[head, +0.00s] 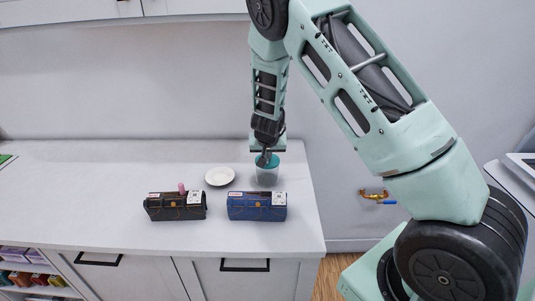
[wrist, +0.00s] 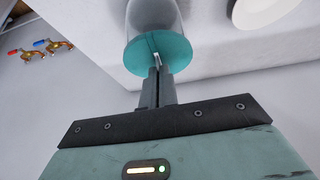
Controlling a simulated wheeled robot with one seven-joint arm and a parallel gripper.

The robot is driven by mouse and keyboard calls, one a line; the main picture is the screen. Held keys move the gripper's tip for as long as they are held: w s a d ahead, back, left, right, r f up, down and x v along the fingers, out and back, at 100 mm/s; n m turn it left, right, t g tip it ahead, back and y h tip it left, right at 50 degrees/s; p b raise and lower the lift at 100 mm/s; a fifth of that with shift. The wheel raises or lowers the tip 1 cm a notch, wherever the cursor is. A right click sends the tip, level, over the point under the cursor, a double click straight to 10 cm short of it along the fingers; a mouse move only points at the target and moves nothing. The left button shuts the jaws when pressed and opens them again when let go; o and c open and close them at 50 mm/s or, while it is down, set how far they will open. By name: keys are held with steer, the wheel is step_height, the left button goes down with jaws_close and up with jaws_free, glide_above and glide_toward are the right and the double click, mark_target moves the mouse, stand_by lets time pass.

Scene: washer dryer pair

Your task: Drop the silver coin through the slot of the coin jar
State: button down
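The coin jar (head: 267,177) is a clear jar with a teal lid, standing on the white counter near its right end. In the wrist view its teal lid (wrist: 172,50) is just beyond my fingertips, with a thin dark line on it that looks like the slot. My gripper (head: 264,158) points down directly over the lid. In the wrist view my gripper (wrist: 157,76) has its fingers close together on the silver coin (wrist: 156,60), a thin bright sliver seen edge-on at the tips. The coin is at or very near the lid; whether it touches or enters the slot cannot be told.
A white plate (head: 219,176) lies left of the jar. A blue case (head: 257,207) and a black case (head: 170,208) stand in front, with a small pink item (head: 181,188) by the black one. Brass taps (head: 374,194) are on the wall at right.

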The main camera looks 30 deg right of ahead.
steer(key=c, duration=1.6)
jaws_free()
step_height(320, 180, up, 6)
steer(key=p, duration=0.6)
